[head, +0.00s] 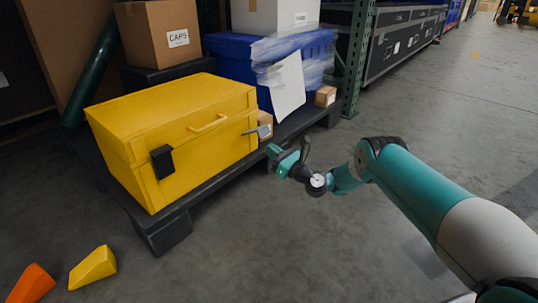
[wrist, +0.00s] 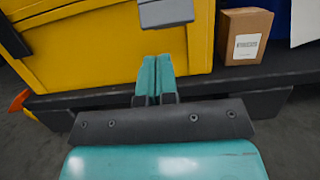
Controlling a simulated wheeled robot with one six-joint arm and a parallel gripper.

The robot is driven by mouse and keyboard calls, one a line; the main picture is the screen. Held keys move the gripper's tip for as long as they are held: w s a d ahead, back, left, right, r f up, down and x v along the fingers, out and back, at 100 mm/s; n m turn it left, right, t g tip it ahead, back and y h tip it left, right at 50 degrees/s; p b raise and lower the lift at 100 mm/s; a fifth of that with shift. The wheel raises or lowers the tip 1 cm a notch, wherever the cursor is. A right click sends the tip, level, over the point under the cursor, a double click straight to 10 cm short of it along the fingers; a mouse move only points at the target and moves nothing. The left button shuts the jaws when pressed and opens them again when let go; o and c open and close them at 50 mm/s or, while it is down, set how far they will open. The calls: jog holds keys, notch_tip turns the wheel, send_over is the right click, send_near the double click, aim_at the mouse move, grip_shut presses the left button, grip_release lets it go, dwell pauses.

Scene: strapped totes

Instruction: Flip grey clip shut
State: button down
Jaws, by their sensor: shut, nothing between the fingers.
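The yellow tote (head: 175,130) stands on a black pallet, its lid down. The grey clip (head: 256,131) is at the right end of its front and sticks out from the face, so it looks open. In the wrist view the grey clip (wrist: 166,12) is at the top edge, partly cut off. A black clip (head: 162,161) lies flat against the front at the left. My gripper (head: 273,152) is just right of and below the grey clip. In the wrist view my gripper (wrist: 155,68) has its teal fingers together, empty, below the clip and apart from it in the picture.
The black pallet (head: 165,230) also bears a blue tote (head: 235,60) with plastic wrap and small cardboard boxes (head: 325,96). A yellow wedge (head: 93,267) and an orange wedge (head: 32,284) lie on the floor at left. A green post (head: 358,60) stands behind. Floor to the right is clear.

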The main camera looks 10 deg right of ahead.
jog(key=shift+w+a+r+b, duration=0.2)
jog(key=shift+w+r, duration=0.05)
jog(key=shift+r, duration=0.35)
jog(key=shift+w+a+r+b, duration=0.15)
jog(key=shift+w+r, duration=0.05)
jog(key=shift+r, duration=0.35)
jog(key=r+g+p, duration=0.1)
jog(key=p, duration=0.1)
jog(key=shift+h+p, duration=0.3)
jog(key=shift+h, duration=0.1)
